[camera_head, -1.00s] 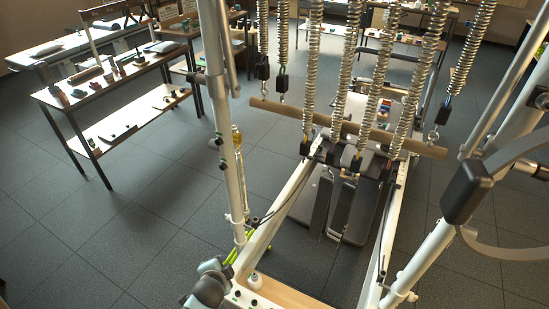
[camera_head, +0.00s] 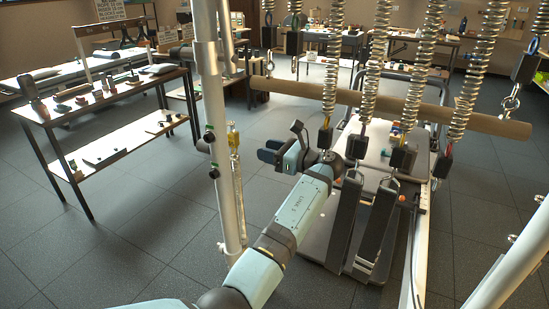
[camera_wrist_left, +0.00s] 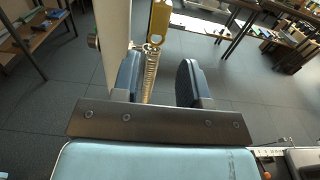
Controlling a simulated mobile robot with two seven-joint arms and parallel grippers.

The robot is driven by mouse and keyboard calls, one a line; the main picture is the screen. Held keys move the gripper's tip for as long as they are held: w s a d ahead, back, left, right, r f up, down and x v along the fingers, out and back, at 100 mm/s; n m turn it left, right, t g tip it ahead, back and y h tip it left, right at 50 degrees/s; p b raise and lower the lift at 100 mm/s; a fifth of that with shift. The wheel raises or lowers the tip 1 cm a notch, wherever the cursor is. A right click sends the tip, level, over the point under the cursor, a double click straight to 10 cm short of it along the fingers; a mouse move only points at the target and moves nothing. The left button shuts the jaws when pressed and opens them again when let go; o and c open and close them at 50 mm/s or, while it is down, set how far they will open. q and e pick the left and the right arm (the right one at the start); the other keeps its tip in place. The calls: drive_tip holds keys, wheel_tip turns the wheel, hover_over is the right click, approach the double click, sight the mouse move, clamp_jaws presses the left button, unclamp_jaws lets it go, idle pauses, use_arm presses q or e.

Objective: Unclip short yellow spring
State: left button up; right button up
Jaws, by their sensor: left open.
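The short yellow spring (camera_head: 237,185) hangs upright beside the white left post (camera_head: 228,120), with a yellow clip piece (camera_head: 234,138) at its top. My left gripper (camera_head: 279,143) is open and empty to the right of the spring, pointing toward the post, with a visible gap between. In the left wrist view, the spring's coils (camera_wrist_left: 150,72) show between the two dark fingers (camera_wrist_left: 160,80), nearer the left finger, and the yellow clip piece (camera_wrist_left: 159,22) stands above them. The spring's lower end is hidden behind the gripper there. My right gripper is not in view.
A wooden bar (camera_head: 400,108) crosses behind the gripper, and several long metal springs (camera_head: 413,85) hang near it. Black straps (camera_head: 346,222) hang below on the right. A table with tools (camera_head: 105,95) stands at left. The floor between table and post is clear.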

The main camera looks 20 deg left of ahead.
sight(237, 137)
use_arm(q)
drive_tip(key=w+a+b, duration=0.1)
drive_tip(key=a, duration=1.2)
drive_tip(key=shift+w+b, duration=0.35)
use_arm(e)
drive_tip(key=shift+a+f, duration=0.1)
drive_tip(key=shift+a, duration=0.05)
use_arm(q)
drive_tip(key=shift+a, duration=0.1)
drive_tip(key=shift+c, duration=0.2)
clamp_jaws()
drive_tip(key=shift+r, duration=0.1)
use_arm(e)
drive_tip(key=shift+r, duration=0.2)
use_arm(q)
drive_tip(key=r+p, duration=0.1)
drive_tip(key=p, duration=0.1)
drive_tip(key=shift+r+p, duration=0.2)
drive_tip(key=shift+p, duration=0.1)
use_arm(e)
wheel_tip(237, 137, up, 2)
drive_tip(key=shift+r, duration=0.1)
use_arm(q)
drive_tip(key=shift+d, duration=0.2)
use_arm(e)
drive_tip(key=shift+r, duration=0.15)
